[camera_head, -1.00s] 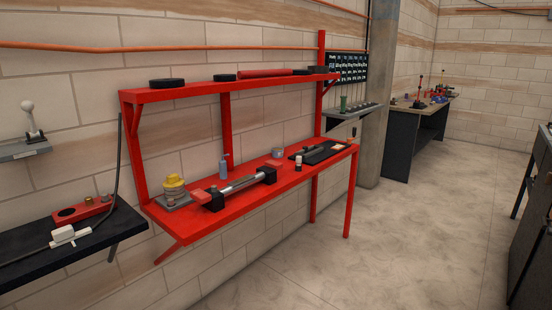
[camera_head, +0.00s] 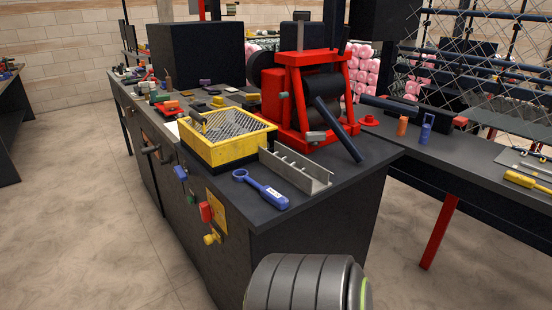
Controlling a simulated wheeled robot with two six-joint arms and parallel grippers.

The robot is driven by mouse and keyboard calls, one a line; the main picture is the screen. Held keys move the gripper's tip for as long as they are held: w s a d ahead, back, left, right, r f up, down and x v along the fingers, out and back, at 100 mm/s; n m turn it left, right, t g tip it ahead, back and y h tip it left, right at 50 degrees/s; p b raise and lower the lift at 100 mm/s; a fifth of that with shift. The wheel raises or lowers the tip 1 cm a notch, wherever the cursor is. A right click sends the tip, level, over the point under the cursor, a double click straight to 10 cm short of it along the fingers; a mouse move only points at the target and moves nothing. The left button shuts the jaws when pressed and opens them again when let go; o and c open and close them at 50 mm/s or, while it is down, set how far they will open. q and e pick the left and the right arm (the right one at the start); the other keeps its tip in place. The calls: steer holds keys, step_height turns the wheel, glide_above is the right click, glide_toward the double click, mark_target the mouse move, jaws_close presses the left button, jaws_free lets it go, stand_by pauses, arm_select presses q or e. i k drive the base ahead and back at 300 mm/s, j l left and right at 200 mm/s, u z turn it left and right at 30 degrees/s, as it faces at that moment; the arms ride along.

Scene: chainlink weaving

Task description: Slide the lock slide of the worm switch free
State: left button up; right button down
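I cannot clearly pick out the worm switch or its lock slide. The front face of the dark workbench (camera_head: 290,240) carries a yellow plate (camera_head: 217,207), a red block (camera_head: 205,211) and a yellow knob (camera_head: 212,239). A small green part (camera_head: 192,199) and a blue part (camera_head: 181,172) sit farther left on that face. Whether any of these is the switch is too small to tell. Neither gripper shows. A rounded grey ribbed part, seemingly one of my arm links, fills the bottom middle.
On the bench stand a yellow tray with mesh (camera_head: 222,155), a grey notched channel (camera_head: 296,169), a blue ring-ended tool (camera_head: 262,189) and a red roller machine (camera_head: 307,95). A second bench (camera_head: 475,165) extends right. Floor (camera_head: 90,200) at left is clear.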

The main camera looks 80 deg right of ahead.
mark_target(209, 239)
steer(key=z, duration=2.65)
